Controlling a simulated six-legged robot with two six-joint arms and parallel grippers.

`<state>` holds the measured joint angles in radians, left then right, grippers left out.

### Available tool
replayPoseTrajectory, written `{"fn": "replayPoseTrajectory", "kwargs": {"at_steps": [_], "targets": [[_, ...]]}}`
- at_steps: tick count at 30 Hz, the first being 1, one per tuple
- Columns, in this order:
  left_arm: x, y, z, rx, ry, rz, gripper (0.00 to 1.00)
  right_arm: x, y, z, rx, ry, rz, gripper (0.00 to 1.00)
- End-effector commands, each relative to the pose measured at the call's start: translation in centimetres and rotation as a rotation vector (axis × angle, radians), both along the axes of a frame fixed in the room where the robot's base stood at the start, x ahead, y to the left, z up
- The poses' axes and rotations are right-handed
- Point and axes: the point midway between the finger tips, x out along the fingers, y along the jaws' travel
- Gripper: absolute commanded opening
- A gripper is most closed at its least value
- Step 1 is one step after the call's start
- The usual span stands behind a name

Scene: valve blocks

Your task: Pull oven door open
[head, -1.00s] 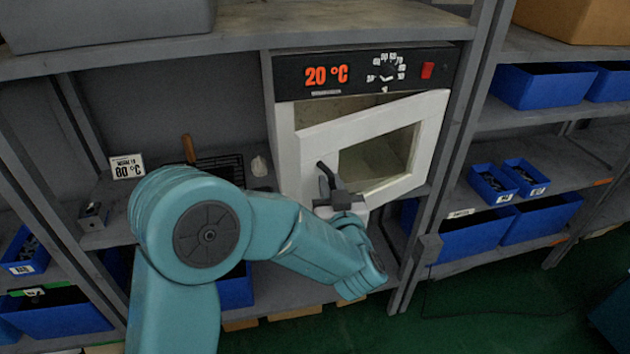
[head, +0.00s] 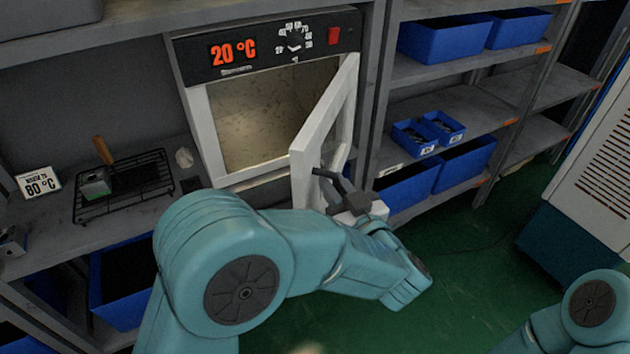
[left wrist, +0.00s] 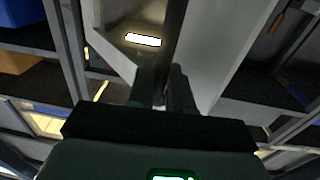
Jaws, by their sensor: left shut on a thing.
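The oven (head: 265,60) sits in the shelf, its dark panel showing 20 °C, with a dial and a red switch. Its white door (head: 318,125) stands wide open, swung out on the right side, and the lit cavity (head: 262,118) shows empty. My left gripper (head: 340,188) is shut on the dark door handle (head: 326,173) at the door's free edge. In the left wrist view the gripper's fingers (left wrist: 165,90) close around the dark handle bar (left wrist: 175,40). Part of my right arm shows at the lower right, but its gripper does not.
A wire rack (head: 125,188) with a wooden-handled tool and an 80 °C card (head: 38,183) lie on the shelf left of the oven. Blue bins (head: 447,38) fill the right shelves. A white cabinet (head: 600,165) stands at the far right. Green floor (head: 470,245) is clear between.

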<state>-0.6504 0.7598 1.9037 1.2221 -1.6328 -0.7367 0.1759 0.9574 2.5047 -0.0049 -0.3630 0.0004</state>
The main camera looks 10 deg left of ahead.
Motion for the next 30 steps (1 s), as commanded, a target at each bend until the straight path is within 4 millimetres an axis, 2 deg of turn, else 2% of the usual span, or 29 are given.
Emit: {"fn": "replayPoseTrajectory", "kwargs": {"at_steps": [4, 14, 15, 16, 26, 30], "targets": [[0.0, -0.6, 0.3, -0.001, -0.007, -0.001, 0.0, 0.0, 0.0, 0.1, 0.0, 0.0, 0.0, 0.43], [0.0, -0.6, 0.2, -0.001, -0.006, 0.0, 0.0, 0.0, 0.0, 0.1, 0.0, 0.0, 0.0, 0.43], [0.0, -0.6, 0.2, -0.001, -0.006, 0.001, 0.23, 0.0, 0.0, 0.1, 0.0, 0.0, 0.0, 0.43], [0.0, -0.6, 0.2, -0.001, -0.006, 0.001, 0.32, 0.0, 0.0, 0.1, 0.0, 0.0, 0.0, 0.43], [-0.1, -0.6, 0.3, -0.001, -0.002, 0.002, 0.34, 0.0, 0.0, 0.1, 0.0, 0.0, 0.0, 0.43], [-0.1, -0.6, 1.9, -0.003, -0.005, 0.002, 0.34, 0.0, 0.0, 0.1, 0.0, 0.0, 0.0, 0.43]]}}
